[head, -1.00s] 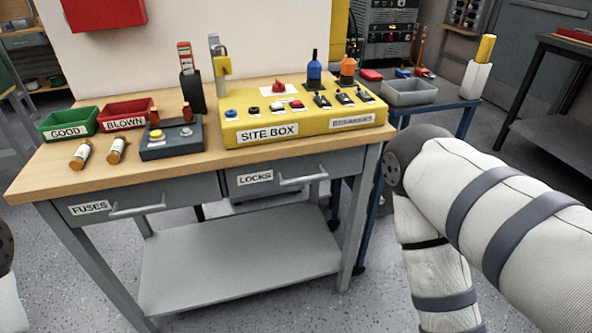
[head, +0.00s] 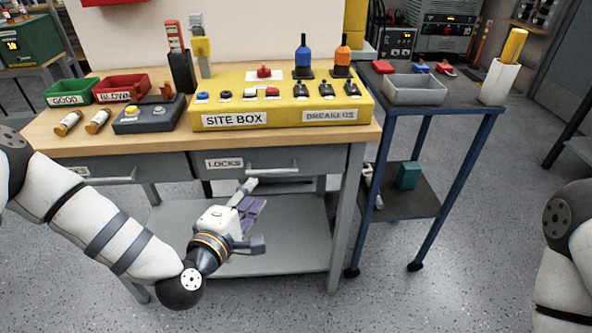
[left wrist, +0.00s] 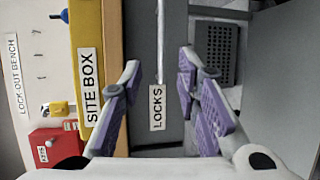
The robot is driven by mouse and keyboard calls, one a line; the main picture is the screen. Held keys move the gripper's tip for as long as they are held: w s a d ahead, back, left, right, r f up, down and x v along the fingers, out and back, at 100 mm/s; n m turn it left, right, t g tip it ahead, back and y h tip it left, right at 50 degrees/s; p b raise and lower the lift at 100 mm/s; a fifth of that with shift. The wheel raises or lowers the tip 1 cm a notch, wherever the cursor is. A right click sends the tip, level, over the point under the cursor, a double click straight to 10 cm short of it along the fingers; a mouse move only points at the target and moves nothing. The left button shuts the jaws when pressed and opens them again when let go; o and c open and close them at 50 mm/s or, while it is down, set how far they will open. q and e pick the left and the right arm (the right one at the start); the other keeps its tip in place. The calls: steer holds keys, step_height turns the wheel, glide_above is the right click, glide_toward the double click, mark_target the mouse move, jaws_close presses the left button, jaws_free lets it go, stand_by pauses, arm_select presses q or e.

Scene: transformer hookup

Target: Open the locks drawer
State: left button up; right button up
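The locks drawer (head: 212,173) is the right-hand grey drawer under the bench top, with a LOCKS label and a pale bar handle (head: 272,169). Its front looks flush with the bench, so it appears closed. My left gripper (head: 252,208) is in front of and below this drawer, its fingers pointing toward it. In the left wrist view the fingers (left wrist: 158,98) are spread apart and empty. The drawer's handle (left wrist: 160,45) and LOCKS label (left wrist: 157,107) show between them, with the handle beyond the fingertips. My right gripper is out of view.
The yellow site box (head: 280,108) stands on the wooden bench top (head: 60,142). The fuses drawer (head: 132,163) is to the left, partly behind my left arm. A lower shelf (head: 290,255) lies below the gripper. A blue-framed cart (head: 450,108) stands at the right.

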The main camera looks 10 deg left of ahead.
mark_target(269, 173)
arm_select(q)
steer(key=b+x, duration=0.1)
steer(key=x, duration=1)
steer(key=shift+w+a+f, duration=0.15)
steer(key=shift+a, duration=0.05)
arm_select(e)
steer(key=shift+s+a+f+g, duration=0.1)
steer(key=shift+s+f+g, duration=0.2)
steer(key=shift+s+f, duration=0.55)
arm_select(q)
jaws_close()
